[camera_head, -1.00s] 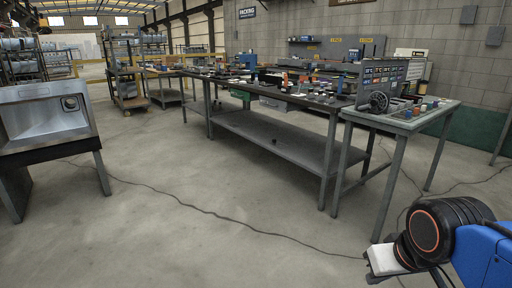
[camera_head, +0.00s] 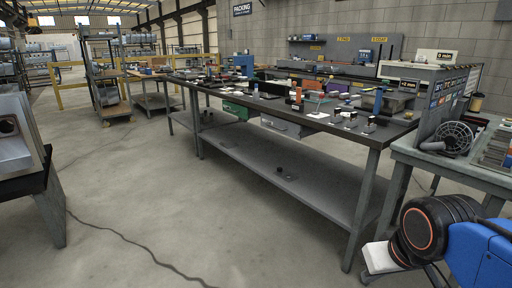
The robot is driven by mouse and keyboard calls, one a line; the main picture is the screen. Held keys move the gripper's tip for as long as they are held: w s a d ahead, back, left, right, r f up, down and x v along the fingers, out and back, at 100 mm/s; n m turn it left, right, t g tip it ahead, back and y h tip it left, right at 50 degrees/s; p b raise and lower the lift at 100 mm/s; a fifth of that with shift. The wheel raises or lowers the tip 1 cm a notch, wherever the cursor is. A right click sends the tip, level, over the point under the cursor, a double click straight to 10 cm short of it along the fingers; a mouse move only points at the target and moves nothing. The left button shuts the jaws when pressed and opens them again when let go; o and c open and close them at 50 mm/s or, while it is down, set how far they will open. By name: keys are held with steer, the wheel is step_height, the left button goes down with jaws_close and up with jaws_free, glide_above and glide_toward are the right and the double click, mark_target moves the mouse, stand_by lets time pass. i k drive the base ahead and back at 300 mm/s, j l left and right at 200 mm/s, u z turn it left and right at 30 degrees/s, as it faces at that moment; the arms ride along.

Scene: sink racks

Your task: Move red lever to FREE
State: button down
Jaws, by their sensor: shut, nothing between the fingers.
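I cannot make out a red lever or a FREE marking in this view. Small orange-red parts (camera_head: 298,96) stand among the items on the long dark bench (camera_head: 340,132), too small to tell what they are. Part of my arm (camera_head: 425,232), with a black joint and a blue link, shows at the lower right. A white block (camera_head: 378,257) sits at its near end. No fingertips of my gripper can be made out.
A side table (camera_head: 450,160) with a round black fan-like thing (camera_head: 453,139) stands at the right. A steel sink unit (camera_head: 14,150) is at the left edge. Shelving (camera_head: 103,75) stands at the back left. The floor between is clear, with a cable (camera_head: 125,240) across it.

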mark_target(321, 95)
steer(key=i, duration=1.1)
steer(key=i+j+z, duration=0.15)
steer(key=i, duration=1)
